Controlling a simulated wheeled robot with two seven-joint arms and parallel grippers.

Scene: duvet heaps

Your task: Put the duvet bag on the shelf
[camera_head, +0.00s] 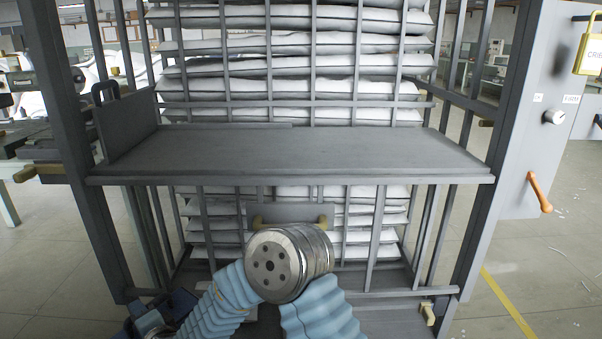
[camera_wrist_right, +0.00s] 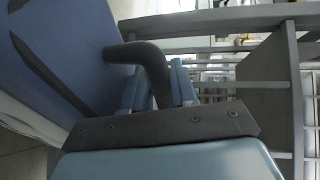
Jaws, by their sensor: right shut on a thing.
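A blue bag (camera_wrist_right: 75,50) with dark straps fills the left of the right wrist view, with a black loop handle (camera_wrist_right: 150,55). My right gripper (camera_wrist_right: 157,88) is shut on this handle, its light-blue fingers on either side of it. In the head view my right arm bends down to the lower left, where its wrist end and a dark blue shape crowd the bottom edge. The grey shelf (camera_head: 290,150) spans the middle of the rack, its board mostly bare. My left gripper does not show.
A grey upright panel (camera_head: 125,128) stands at the shelf's left end, with a black loop near its top. Grey bars and posts frame the rack. White folded duvets (camera_head: 300,65) are stacked behind the bars. A cabinet with an orange lever (camera_head: 540,190) stands at right.

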